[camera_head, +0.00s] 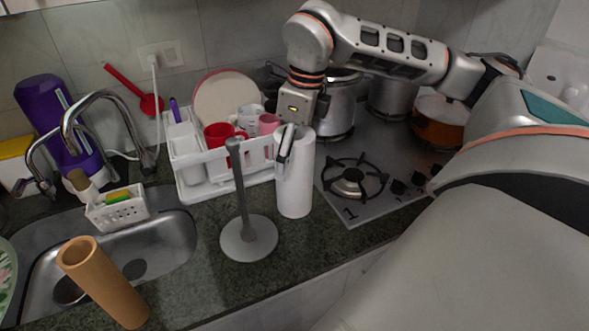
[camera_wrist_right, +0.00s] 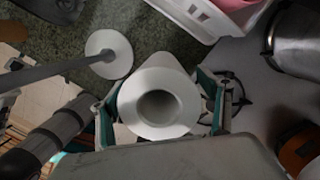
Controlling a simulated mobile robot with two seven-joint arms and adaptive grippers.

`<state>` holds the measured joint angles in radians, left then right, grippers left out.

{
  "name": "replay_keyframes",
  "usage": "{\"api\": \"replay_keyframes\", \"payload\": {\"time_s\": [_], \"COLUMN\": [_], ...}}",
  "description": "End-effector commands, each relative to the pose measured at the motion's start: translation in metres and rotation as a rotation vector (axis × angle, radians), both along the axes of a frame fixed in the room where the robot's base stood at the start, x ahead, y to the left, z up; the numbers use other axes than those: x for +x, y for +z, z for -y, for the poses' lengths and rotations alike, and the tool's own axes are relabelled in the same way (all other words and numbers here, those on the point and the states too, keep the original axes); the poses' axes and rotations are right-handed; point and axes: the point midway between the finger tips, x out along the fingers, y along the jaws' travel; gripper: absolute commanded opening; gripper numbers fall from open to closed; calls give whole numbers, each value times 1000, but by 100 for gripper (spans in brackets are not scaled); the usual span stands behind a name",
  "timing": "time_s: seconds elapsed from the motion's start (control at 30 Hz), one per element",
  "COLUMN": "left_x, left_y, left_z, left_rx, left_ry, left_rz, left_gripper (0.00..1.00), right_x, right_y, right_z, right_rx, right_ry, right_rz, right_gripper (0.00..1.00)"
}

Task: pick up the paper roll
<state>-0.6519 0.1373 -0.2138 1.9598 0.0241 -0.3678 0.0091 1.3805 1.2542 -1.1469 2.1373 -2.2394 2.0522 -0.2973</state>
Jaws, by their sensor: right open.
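The paper roll (camera_head: 296,185) is a white upright cylinder on the dark counter, just right of the grey roll stand (camera_head: 249,240) with its upright pole. My right gripper (camera_head: 293,143) comes down from above over the top of the roll. In the right wrist view the roll (camera_wrist_right: 178,126) shows end-on with its round hollow core, and the open fingers of my right gripper (camera_wrist_right: 162,108) lie on either side of it. I cannot tell whether they touch it. My left gripper is not in view.
A white dish rack (camera_head: 195,190) with a plate and cups stands behind the roll. The hob (camera_head: 375,190) with pots is to the right. The sink (camera_head: 165,250) is to the left, with a tan tube (camera_head: 103,285) in front.

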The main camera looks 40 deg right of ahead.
Motion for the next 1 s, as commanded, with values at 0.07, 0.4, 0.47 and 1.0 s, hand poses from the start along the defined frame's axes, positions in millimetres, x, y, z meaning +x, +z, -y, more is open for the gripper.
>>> {"api": "replay_keyframes", "payload": {"time_s": [0.07, 0.4, 0.47, 1.0], "left_x": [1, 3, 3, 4], "left_y": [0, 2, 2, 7], "left_z": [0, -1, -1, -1], "left_rx": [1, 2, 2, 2], "left_ry": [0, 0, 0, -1], "left_rz": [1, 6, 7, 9], "left_gripper": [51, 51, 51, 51], "right_x": [0, 1, 1, 2], "right_y": [-4, -4, -4, 29], "right_z": [-1, -1, -1, -1], "right_rx": [0, 0, 0, 1], "right_ry": [1, 1, 1, 2], "right_rz": [0, 1, 1, 7], "right_gripper": [77, 46, 33, 33]}}
